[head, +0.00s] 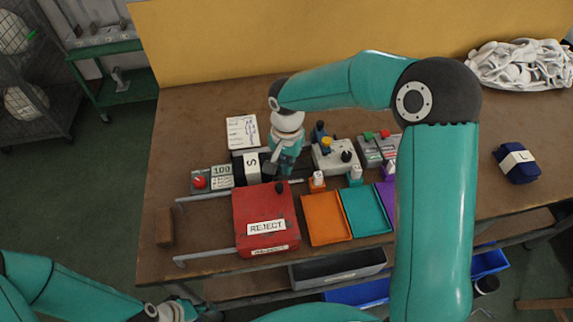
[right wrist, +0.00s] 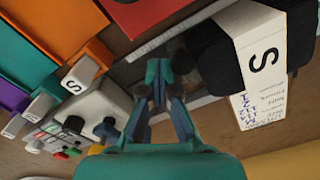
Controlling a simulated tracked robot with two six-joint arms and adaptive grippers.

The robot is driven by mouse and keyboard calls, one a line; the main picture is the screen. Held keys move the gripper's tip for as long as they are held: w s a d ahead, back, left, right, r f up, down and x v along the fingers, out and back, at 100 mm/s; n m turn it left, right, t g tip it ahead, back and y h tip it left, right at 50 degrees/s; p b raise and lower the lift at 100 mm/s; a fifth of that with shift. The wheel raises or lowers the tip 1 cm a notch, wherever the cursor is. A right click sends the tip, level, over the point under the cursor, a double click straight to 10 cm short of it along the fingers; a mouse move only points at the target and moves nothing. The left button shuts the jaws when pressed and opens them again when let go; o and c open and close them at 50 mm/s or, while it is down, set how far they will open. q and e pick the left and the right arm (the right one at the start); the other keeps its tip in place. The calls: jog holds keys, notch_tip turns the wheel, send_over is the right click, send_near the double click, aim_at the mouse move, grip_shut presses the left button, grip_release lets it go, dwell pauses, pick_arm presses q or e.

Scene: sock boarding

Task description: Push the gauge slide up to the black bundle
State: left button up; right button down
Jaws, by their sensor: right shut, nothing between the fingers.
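The black bundle (head: 239,173) with a white band marked S lies on the gauge, right of its display (head: 222,170). It also shows large in the right wrist view (right wrist: 222,62). A dark piece at the bundle's right end (head: 270,169), likely the gauge slide, is partly hidden by my right gripper. My right gripper (head: 284,172) is shut and empty, pointing down just right of the bundle. In the right wrist view its fingertips (right wrist: 165,75) are beside that dark piece; I cannot tell whether they touch. My left gripper (head: 178,311) is low at the front edge; its fingers are unclear.
A red REJECT box (head: 264,218) stands in front of the gauge. Orange (head: 327,218) and teal (head: 366,210) trays lie to its right. A grey device (head: 335,158) stands right of my right gripper. A navy bundle marked L (head: 518,172) lies far right.

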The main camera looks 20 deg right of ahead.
jog(key=shift+a, duration=0.1)
jog(key=shift+d, duration=0.3)
jog(key=shift+s+d, duration=0.1)
jog(key=shift+d, duration=0.1)
notch_tip(320, 180, up, 7)
jog(key=p, duration=0.4)
dwell(0.8)
